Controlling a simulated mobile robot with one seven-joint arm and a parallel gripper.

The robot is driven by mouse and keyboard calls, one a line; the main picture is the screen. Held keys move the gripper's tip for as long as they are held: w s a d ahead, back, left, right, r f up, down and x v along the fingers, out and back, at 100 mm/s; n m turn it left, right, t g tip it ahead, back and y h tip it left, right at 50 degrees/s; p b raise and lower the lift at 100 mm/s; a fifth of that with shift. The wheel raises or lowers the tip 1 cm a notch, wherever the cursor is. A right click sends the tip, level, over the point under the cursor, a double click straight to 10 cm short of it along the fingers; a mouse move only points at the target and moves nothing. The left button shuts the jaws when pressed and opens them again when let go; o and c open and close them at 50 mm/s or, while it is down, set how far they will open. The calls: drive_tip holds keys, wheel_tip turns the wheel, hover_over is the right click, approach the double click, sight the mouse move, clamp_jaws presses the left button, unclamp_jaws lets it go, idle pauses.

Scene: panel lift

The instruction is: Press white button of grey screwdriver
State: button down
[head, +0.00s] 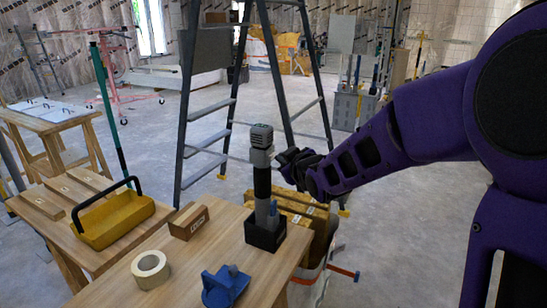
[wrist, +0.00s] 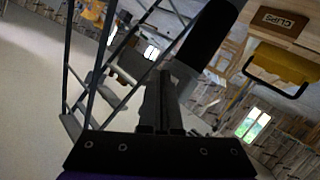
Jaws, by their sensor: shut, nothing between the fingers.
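The grey screwdriver (head: 262,148) stands upright at the right end of the wooden workbench, with a grey head and a black lower body. Its lower end sits in a black square holder (head: 265,236). I cannot make out its white button. My gripper (head: 284,158) is just right of the screwdriver's head, at about its height; whether they touch cannot be told. In the wrist view my gripper's fingers (wrist: 158,80) are shut and empty. A dark cylinder, likely the screwdriver's body (wrist: 212,35), shows close by to the upper right.
A brown box (head: 189,221), a tape roll (head: 151,269) and a blue tool (head: 225,288) lie on the bench. A yellow toolbox (head: 112,217) is at the left. A stepladder (head: 210,110) stands behind. A white container (head: 315,280) stands right of the bench.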

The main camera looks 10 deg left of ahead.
drive_tip(key=shift+s+d, duration=0.1)
drive_tip(key=shift+d, duration=0.25)
drive_tip(key=d+p, duration=0.1)
drive_tip(key=d, duration=0.1)
drive_tip(key=s+d+p, duration=0.2)
drive_tip(key=d, duration=0.1)
drive_tip(key=shift+d, duration=0.3)
